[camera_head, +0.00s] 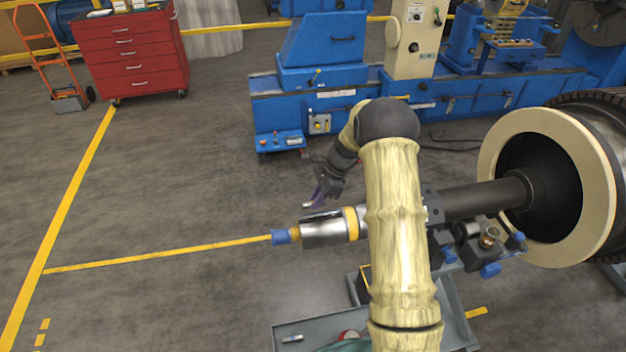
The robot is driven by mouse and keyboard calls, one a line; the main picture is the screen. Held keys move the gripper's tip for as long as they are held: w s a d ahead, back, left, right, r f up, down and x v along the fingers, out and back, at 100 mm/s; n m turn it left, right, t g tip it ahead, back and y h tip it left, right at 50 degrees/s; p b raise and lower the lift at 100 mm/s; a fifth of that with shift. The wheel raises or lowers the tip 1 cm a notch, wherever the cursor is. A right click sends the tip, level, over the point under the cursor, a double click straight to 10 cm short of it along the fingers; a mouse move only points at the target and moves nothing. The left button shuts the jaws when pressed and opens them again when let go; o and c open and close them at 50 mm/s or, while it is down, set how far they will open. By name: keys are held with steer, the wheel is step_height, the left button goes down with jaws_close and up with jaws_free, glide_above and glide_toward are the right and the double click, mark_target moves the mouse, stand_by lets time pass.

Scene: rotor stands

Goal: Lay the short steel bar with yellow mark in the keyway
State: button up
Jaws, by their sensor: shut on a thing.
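The steel shaft end (322,235) points left from the rotor. A dark slot, the keyway (320,216), runs along its top. My gripper (317,199) hangs just above and behind the shaft end, reaching down and to the left. It is shut on a small, light metallic piece (308,204), which appears to be the short steel bar. Its yellow mark cannot be made out at this size. The piece appears apart from the keyway, though the height between them is hard to judge. My forearm covers part of the shaft farther right.
A grey tray cart (300,328) stands below the shaft, with a small bar-like item (292,339) on it. The large rotor (548,125) is at right. A blue machine (345,100) stands behind, and a red tool cabinet (133,55) at back left. The left floor is clear.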

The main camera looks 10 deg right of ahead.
steer(key=shift+w+r, duration=0.3)
steer(key=shift+w, duration=0.05)
steer(key=shift+s, duration=0.15)
steer(key=shift+f+b, duration=1.95)
steer(key=shift+f, duration=0.95)
steer(key=shift+d, duration=0.15)
steer(key=shift+a, duration=0.3)
